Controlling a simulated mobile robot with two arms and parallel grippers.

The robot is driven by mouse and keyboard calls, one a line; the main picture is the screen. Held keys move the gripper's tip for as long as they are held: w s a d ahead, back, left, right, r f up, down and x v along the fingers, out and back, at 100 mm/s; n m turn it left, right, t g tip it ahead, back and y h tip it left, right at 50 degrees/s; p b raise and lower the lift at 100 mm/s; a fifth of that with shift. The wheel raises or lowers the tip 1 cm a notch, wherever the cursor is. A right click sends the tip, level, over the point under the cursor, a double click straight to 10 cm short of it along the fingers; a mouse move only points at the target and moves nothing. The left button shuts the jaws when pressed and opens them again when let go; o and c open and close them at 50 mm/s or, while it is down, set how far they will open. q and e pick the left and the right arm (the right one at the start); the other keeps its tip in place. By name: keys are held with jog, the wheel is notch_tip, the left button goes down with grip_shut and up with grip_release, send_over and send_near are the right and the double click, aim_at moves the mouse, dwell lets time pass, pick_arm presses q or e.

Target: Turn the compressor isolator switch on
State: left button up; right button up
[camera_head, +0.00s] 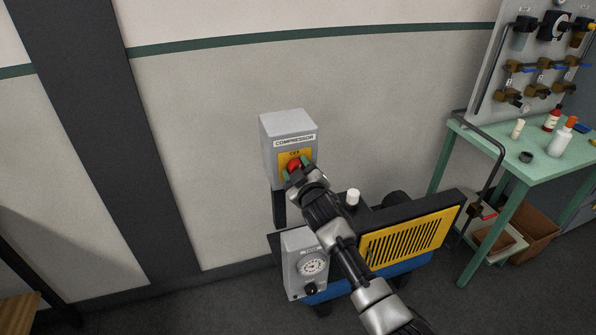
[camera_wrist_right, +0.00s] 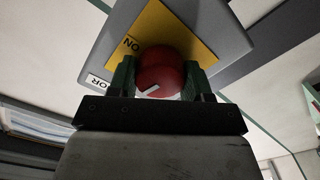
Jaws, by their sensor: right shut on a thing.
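The compressor isolator (camera_head: 288,128) is a grey box on the wall with a "COMPRESSOR" label and a yellow plate (camera_head: 284,158). Its red rotary knob (camera_head: 293,166) sits on the plate and is partly hidden by my right gripper (camera_head: 297,173). In the right wrist view the red knob (camera_wrist_right: 163,72), with a white mark on it, is between the two green-padded fingers of my right gripper (camera_wrist_right: 165,80), which is shut on it. "ON" shows on the yellow plate (camera_wrist_right: 150,35) in that view. My left gripper is not in view.
The compressor unit (camera_head: 405,243), with a yellow grille and a gauge box (camera_head: 293,248), stands below the isolator. A green table (camera_head: 490,150) with bottles is at the right, under a panel of valves (camera_head: 540,60). The wall left of the isolator is clear.

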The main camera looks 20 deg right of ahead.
jog(key=m, duration=0.4)
jog(key=shift+f+m, duration=0.1)
jog(key=shift+m, duration=0.2)
jog(key=m, duration=0.3)
jog(key=shift+m, duration=0.4)
jog(key=m, duration=0.4)
jog(key=shift+m, duration=1.7)
jog(key=o, duration=0.9)
jog(key=shift+s, duration=0.1)
